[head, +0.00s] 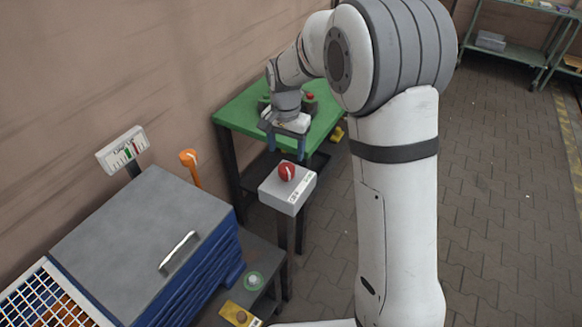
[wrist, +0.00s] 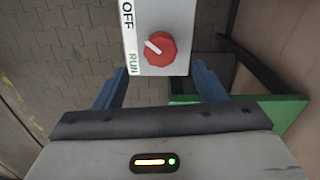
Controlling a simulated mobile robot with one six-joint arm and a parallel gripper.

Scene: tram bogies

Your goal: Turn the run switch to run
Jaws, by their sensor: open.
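The run switch is a red round knob (head: 286,172) with a white pointer mark, on a light grey box (head: 283,196) atop a dark post. In the wrist view the knob (wrist: 160,50) sits on the box face (wrist: 180,20), printed OFF and RUN along its left edge. The pointer mark slants to the upper left, on the side of the labels. My gripper (head: 287,150) is open and empty, just above the knob in the head view. Its blue fingers (wrist: 158,85) stand apart in the wrist view, the knob lying beyond the gap between them.
A green-topped table (head: 235,112) stands behind the switch, with a red button on it. A blue cabinet with a grey lid (head: 130,235) is at left, near an orange item (head: 189,160) and a gauge sign (head: 122,150). Paved floor is clear at right.

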